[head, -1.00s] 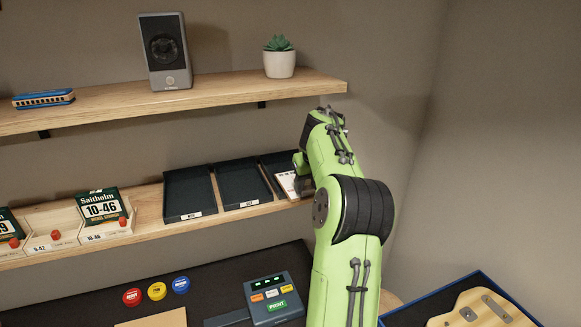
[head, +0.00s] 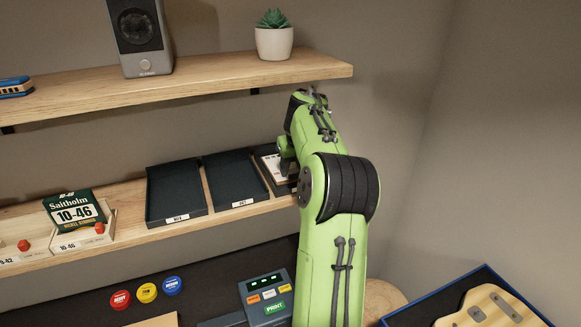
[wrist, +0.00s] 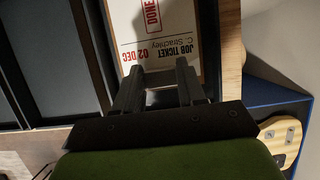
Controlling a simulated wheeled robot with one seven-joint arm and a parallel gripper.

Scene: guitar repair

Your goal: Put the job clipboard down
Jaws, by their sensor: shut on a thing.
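The job clipboard (wrist: 165,35) carries a white ticket reading "JOB TICKET", "02 DEC" and a red "DONE" stamp. My gripper (wrist: 158,82) is shut on its near edge in the wrist view. In the head view the clipboard (head: 272,164) shows at the rightmost dark tray (head: 292,188) on the lower shelf, partly hidden by my gripper and arm. It lies within or just over that tray; I cannot tell whether it touches the bottom. The fingertips are hidden in the head view.
Two empty dark trays, one at left (head: 175,195) and one in the middle (head: 235,180), stand beside it. The upper shelf (head: 200,83) is overhead with a plant (head: 273,42) and a speaker (head: 140,35). A blue-edged case (head: 440,297) holding a guitar body is at lower right.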

